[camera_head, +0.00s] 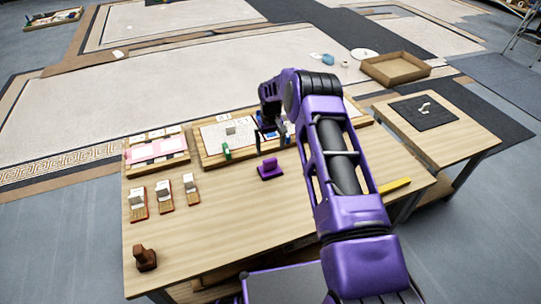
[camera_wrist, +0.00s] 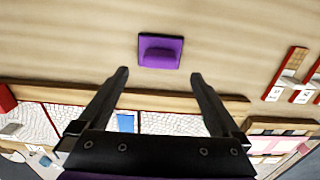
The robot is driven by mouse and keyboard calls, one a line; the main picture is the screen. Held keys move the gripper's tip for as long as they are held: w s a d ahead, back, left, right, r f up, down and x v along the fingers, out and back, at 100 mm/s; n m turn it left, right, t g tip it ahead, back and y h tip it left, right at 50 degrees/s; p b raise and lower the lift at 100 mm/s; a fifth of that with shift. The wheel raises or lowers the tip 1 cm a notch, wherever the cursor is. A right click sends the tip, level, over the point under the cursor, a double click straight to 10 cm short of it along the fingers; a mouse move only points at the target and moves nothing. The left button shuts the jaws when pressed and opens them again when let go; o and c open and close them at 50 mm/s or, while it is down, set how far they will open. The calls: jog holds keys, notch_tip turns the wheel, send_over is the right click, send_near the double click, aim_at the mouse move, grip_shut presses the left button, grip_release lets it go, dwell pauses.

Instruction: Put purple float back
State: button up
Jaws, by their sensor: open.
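The purple float (camera_head: 270,169) lies on the wooden table just in front of the mosaic panels, its flat plate down and its handle up. In the wrist view the purple float (camera_wrist: 160,50) is beyond my fingertips, roughly centred between them. My gripper (camera_head: 271,137) is above the panel edge, behind the float in the head view. My gripper (camera_wrist: 160,74) is open with nothing between its fingers. A gap of bare table shows between the fingertips and the float.
A green tool (camera_head: 226,152) stands at the edge of the mosaic panel (camera_head: 210,138). A panel with pink patches (camera_head: 155,151) is at left, with several small racks before it. A brown float (camera_head: 145,258) stands front left. A yellow bar (camera_head: 395,185) lies right. The front middle table is clear.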

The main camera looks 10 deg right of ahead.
aim_at(271, 160)
jog(key=shift+r, duration=2.2)
